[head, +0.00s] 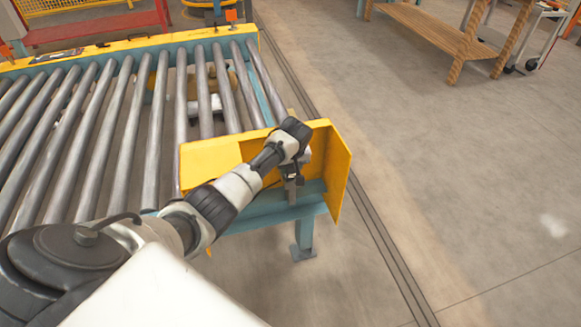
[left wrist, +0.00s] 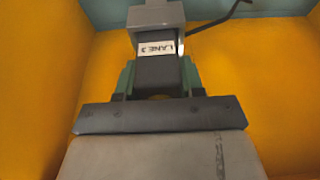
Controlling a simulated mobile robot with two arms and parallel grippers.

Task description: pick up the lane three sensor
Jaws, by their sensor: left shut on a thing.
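The lane three sensor (left wrist: 157,62) is a dark block with a white label reading "LANE 3", upside down in the left wrist view. A grey bracket or cap (left wrist: 155,14) sits at its far end, and a thin black cable runs off to the upper right. My left gripper (left wrist: 157,88) is shut on the sensor, with greenish fingers on both sides of it. In the head view my left gripper (head: 291,181) is at the yellow guard at the conveyor's end, and the sensor is mostly hidden there. My right gripper is not in view.
The yellow guard (head: 335,170) stands around the gripper on the teal conveyor frame (head: 270,208). Grey rollers (head: 122,140) fill the left. A wooden table (head: 440,32) stands at the back right. The floor to the right is clear.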

